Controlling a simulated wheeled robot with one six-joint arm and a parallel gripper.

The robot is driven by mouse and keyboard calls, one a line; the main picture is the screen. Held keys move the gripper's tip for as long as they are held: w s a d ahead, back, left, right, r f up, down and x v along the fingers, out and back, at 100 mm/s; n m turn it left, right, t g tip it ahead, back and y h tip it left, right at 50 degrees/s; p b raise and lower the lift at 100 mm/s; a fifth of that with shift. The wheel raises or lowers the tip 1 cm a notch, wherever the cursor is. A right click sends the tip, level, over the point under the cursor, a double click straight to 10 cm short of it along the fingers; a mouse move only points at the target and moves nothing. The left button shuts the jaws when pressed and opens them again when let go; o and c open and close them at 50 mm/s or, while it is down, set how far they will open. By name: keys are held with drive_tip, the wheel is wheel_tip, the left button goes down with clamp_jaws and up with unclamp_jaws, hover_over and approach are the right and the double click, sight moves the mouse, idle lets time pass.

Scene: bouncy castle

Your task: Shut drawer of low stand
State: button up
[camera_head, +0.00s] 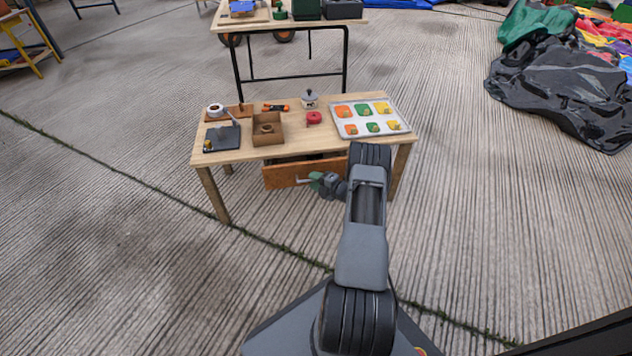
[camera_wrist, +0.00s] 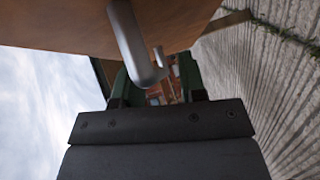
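The low stand (camera_head: 185,145) is a light wooden table with an orange-brown drawer (camera_head: 284,177) under its top. The drawer is partly pulled out, and a dark gap shows above its front. My gripper (camera_head: 316,179), with green fingers, is at the drawer front, by the grey bar handle (camera_head: 301,181). In the wrist view the drawer front (camera_wrist: 60,22) fills the upper left, and the handle (camera_wrist: 132,40) reaches down in front of my fingers (camera_wrist: 155,82). The fingers stand apart. I cannot tell whether they touch the handle.
On the stand are a tray of coloured pieces (camera_head: 338,123), a brown box (camera_head: 257,136), a dark pad (camera_head: 229,138), a red ring (camera_head: 314,117) and a small pot (camera_head: 310,101). A taller table (camera_head: 290,27) stands behind. The concrete floor (camera_head: 110,200) is clear at left.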

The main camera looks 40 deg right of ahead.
clamp_jaws()
idle(0.3)
idle(0.3)
